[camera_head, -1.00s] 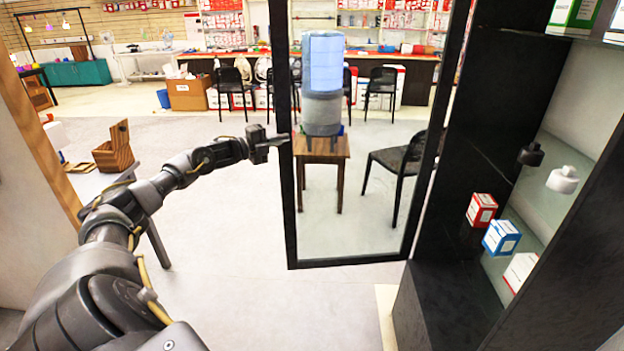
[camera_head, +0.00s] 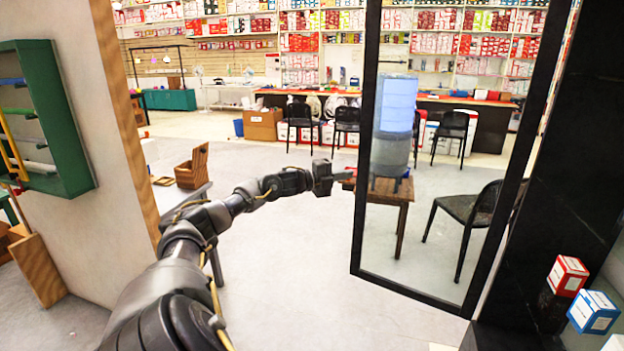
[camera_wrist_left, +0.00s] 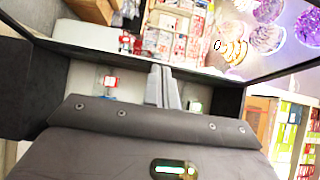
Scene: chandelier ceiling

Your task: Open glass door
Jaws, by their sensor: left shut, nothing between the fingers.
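The glass door (camera_head: 360,190) is a tall clear pane in a black frame. It stands swung out from the dark cabinet at the right, and its free edge is on the left. My left gripper (camera_head: 338,177) is shut and empty, level with the door's middle and just left of that free edge. I cannot tell whether its tip touches the frame. In the left wrist view the two fingers (camera_wrist_left: 162,88) are together with nothing between them, and dark frame-like bars cross behind them. My right gripper is not in view.
The dark cabinet (camera_head: 555,215) holds a red-and-white box (camera_head: 567,276) and a blue-and-white box (camera_head: 593,312). A water dispenser (camera_head: 394,125) on a small wooden table shows through the glass, with a black chair (camera_head: 470,212) nearby. A wall (camera_head: 95,150) stands left. Floor before the door is clear.

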